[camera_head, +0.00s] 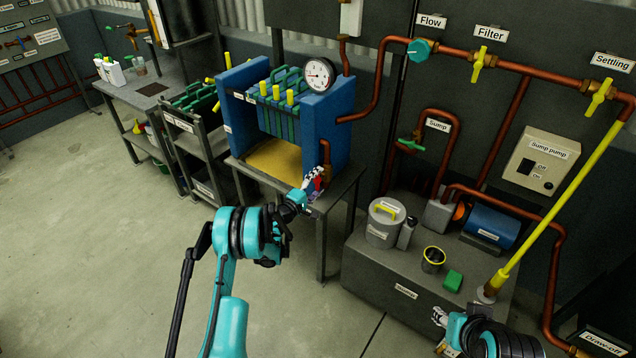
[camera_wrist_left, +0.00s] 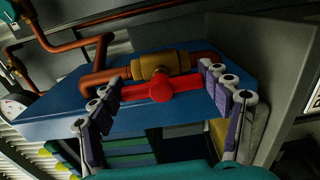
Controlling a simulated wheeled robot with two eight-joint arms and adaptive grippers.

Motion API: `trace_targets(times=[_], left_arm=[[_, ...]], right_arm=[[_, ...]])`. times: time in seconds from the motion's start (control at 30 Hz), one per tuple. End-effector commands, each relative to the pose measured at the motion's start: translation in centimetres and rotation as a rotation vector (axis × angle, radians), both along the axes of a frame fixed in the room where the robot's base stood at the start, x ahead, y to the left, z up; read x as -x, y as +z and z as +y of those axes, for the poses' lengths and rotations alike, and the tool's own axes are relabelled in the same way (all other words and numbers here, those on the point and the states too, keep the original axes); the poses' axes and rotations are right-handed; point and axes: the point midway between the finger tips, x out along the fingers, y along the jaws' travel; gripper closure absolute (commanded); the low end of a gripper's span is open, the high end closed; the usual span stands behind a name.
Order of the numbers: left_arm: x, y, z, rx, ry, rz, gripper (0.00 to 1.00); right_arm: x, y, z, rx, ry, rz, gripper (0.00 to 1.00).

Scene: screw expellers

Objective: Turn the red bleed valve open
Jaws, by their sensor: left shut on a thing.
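The red bleed valve handle (camera_wrist_left: 160,90) shows in the left wrist view as a red bar with a round hub, in front of a brass valve body (camera_wrist_left: 165,65) on a copper pipe. My left gripper (camera_wrist_left: 160,100) has a finger at each end of the red handle and is shut on it. In the head view my left gripper (camera_head: 311,186) is at the right front of the blue filter press (camera_head: 328,110), where the handle is mostly hidden. My right gripper (camera_head: 440,322) is at the bottom right of the head view, away from the valve; its fingers are too small to read.
A pressure gauge (camera_head: 319,74) sits above the press. Right of it, a grey box holds a grey lidded can (camera_head: 386,222), a yellow-rimmed cup (camera_head: 433,259) and a green block (camera_head: 453,281). A yellow pole (camera_head: 560,200) leans there. The floor at left is clear.

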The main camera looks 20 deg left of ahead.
Motion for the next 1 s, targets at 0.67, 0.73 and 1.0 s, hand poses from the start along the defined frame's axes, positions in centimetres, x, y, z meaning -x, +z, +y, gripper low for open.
trace_targets(times=[0.67,0.73,1.0], left_arm=[[0.0,0.0,0.0,0.005,0.000,0.001,0.02],[0.0,0.0,0.0,0.004,0.000,0.000,0.02],[2.2,0.0,0.9,0.004,0.003,0.000,0.02]], right_arm=[[0.0,0.0,0.0,0.000,0.000,0.000,0.60],[0.0,0.0,0.0,0.000,0.000,0.000,0.60],[0.0,0.0,0.0,0.000,0.000,0.000,0.60]])
